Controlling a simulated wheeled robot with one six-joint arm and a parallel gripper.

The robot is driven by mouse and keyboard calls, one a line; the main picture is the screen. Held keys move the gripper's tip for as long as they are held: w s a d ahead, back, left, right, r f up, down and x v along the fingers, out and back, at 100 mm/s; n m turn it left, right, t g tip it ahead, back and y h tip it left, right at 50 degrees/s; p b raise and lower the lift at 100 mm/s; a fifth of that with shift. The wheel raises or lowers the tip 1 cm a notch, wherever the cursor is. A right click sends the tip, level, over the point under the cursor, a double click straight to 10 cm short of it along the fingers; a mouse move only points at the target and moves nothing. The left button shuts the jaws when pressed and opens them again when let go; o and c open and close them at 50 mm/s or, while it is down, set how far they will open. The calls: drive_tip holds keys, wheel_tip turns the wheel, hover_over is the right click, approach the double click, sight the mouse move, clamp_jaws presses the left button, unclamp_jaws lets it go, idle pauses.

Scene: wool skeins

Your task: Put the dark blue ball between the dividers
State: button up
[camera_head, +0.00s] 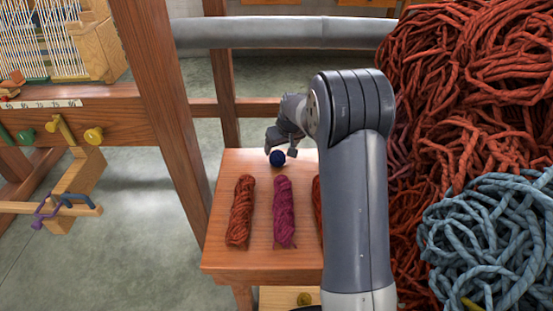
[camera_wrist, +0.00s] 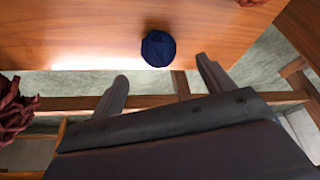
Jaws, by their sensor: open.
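The dark blue ball (camera_head: 277,158) lies on the far part of a small wooden table (camera_head: 262,262). It also shows near the top middle of the wrist view (camera_wrist: 158,48). My gripper (camera_head: 283,147) is at the table's far edge, just beyond the ball. In the wrist view my gripper (camera_wrist: 162,72) is open, its two fingers apart and pointing toward the ball. The ball sits ahead of the gap between the fingertips, and nothing is held. I cannot make out any dividers. My arm hides the right part of the table.
A rust skein (camera_head: 240,212) and a magenta skein (camera_head: 284,212) lie on the table, with another partly hidden skein. Large rust yarn (camera_head: 470,95) and blue-grey yarn (camera_head: 490,240) heaps fill the right. A wooden post (camera_head: 160,100) stands left of the table.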

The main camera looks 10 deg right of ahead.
sight(279, 155)
drive_tip(key=b+x, duration=0.2)
drive_tip(key=x, duration=0.7)
drive_tip(key=shift+w+d+f+b, duration=0.1)
drive_tip(key=shift+w+d+b, duration=0.05)
drive_tip(key=shift+b, duration=0.15)
drive_tip(key=shift+c, duration=0.2)
drive_tip(key=c, duration=1.1)
